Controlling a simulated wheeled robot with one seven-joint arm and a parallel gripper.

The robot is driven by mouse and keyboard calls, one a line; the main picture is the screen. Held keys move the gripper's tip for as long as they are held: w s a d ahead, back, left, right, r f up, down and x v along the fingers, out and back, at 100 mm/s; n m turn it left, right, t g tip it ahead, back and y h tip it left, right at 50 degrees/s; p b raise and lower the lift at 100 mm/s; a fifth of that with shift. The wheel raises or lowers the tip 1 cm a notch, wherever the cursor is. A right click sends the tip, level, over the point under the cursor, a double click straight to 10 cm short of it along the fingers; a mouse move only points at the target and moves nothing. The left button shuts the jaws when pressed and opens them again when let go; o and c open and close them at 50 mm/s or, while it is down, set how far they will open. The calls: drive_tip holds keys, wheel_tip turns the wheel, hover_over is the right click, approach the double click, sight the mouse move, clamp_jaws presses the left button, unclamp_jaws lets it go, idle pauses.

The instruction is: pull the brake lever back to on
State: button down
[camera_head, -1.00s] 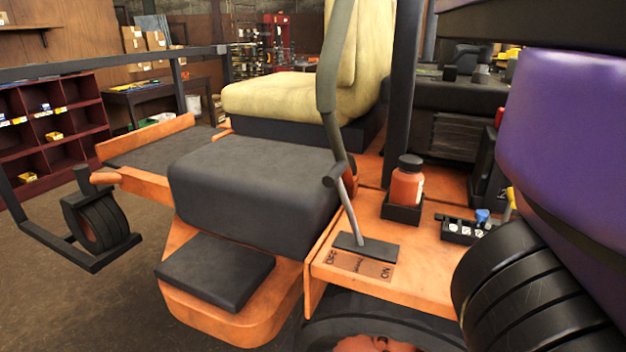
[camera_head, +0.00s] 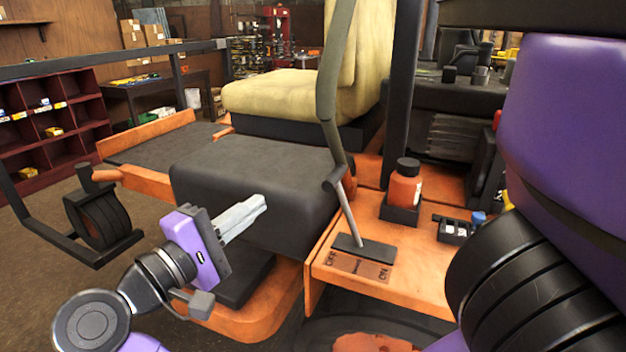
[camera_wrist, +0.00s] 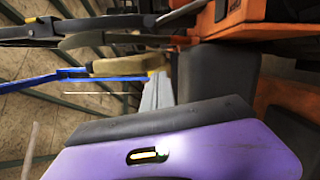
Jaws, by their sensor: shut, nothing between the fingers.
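The brake lever (camera_head: 347,215) rises from a dark slot plate (camera_head: 375,251) on the orange deck. Its thin metal shaft leans up and left, toward the OFF side, and appears to run on into a long olive-grey upper part. A label (camera_head: 357,266) beside the plate reads OFF at left and ON at right. My gripper (camera_head: 258,204) is in front of the black footrest block, left of the lever and apart from it. Its pale fingers are shut and empty, pointing up and right. The fingers (camera_wrist: 157,95) also show in the wrist view; I cannot surely pick out the lever there.
A yellow seat (camera_head: 285,95) stands behind the black block (camera_head: 225,180). A dark post (camera_head: 402,90) and an orange bottle (camera_head: 405,188) are right of the lever. A small tray (camera_head: 455,231) sits farther right. My purple arm fills the right edge.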

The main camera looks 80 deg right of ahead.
drive_tip(key=shift+s+a+r+m+g, duration=0.2)
drive_tip(key=shift+s+m+g, duration=0.05)
drive_tip(key=shift+m+g, duration=0.05)
drive_tip(key=s+d+r+p, duration=0.1)
drive_tip(key=s+d+p, duration=0.2)
drive_tip(key=s+d, duration=0.5)
drive_tip(key=shift+s, duration=0.2)
idle(0.4)
drive_tip(key=shift+r, duration=0.15)
